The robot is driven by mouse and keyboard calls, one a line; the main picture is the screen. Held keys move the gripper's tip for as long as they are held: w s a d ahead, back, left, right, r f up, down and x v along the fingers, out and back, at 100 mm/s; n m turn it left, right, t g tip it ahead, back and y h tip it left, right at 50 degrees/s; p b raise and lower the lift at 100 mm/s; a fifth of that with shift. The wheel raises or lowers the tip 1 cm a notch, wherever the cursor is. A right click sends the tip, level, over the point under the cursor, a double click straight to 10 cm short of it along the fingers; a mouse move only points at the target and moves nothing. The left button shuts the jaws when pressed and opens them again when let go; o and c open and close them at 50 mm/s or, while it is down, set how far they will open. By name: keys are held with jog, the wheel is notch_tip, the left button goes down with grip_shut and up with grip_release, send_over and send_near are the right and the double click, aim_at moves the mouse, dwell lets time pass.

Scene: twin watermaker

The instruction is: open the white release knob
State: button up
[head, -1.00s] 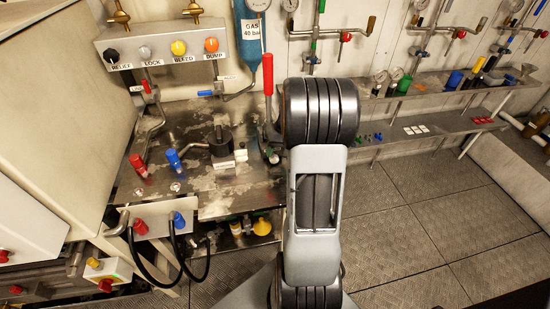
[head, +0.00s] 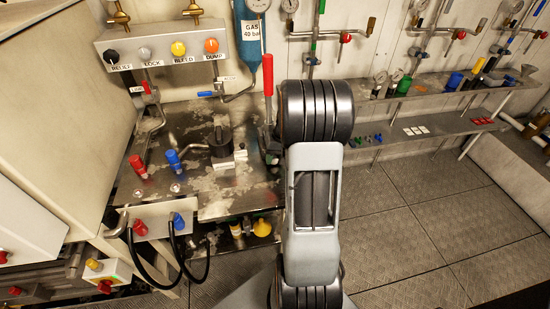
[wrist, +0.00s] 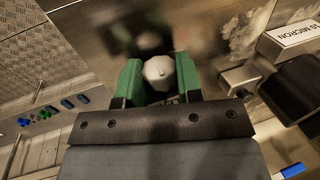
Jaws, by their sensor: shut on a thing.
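The white release knob (wrist: 159,72) shows in the wrist view as a pale rounded knob, top centre. My gripper (wrist: 157,84) has one green finger on each side of it and is shut on it. The knob's lower part is hidden by the gripper body. In the head view my own arm hides both the gripper and this knob.
In the head view, a red-handled lever (head: 268,88) stands left of my arm. The steel bench (head: 242,203) holds hose fittings and valves.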

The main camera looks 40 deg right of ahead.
jog(key=shift+r, duration=0.1)
jog(key=shift+w+a+g+h+p, duration=0.15)
jog(key=shift+g+h+p, duration=0.35)
jog(key=shift+h+p, duration=0.3)
jog(key=shift+a+g+h+b, duration=0.1)
jog(key=shift+g+h+b, duration=0.45)
jog(key=shift+h, duration=1.15)
jog(key=shift+g, duration=0.25)
jog(key=o, duration=0.6)
jog(key=shift+o, duration=0.2)
jog(key=p+v, duration=0.1)
jog(key=v, duration=1.2)
jog(key=shift+a+r, duration=0.3)
jog(key=shift+r, duration=0.05)
jog(key=shift+w, duration=0.15)
